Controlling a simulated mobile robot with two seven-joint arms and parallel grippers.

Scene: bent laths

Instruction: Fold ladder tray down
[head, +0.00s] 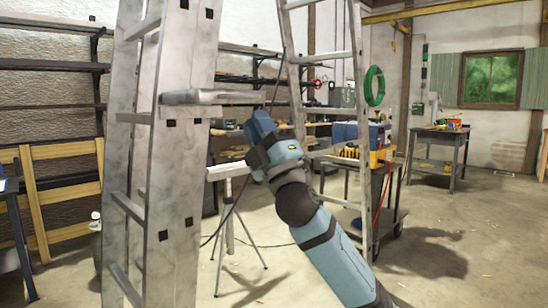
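A tall grey metal stepladder (178,150) stands at the left and centre, its two sides spread apart. The ladder tray (205,97) is a flat grey shelf seen nearly edge-on. It runs roughly level from the left side of the ladder toward the right side. My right gripper (259,125) is just below and to the right of the tray's right end, pointing up and left. Whether it touches the tray cannot be made out. Its fingers are seen from behind and their gap is hidden. My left gripper is not in view.
A trestle stand (228,170) stands behind the ladder. A cart (365,180) with yellow and blue items is behind my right arm. A wooden rack (60,190) and wall shelves are at the left. A small workbench (438,140) is farther back. Floor at the right is clear.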

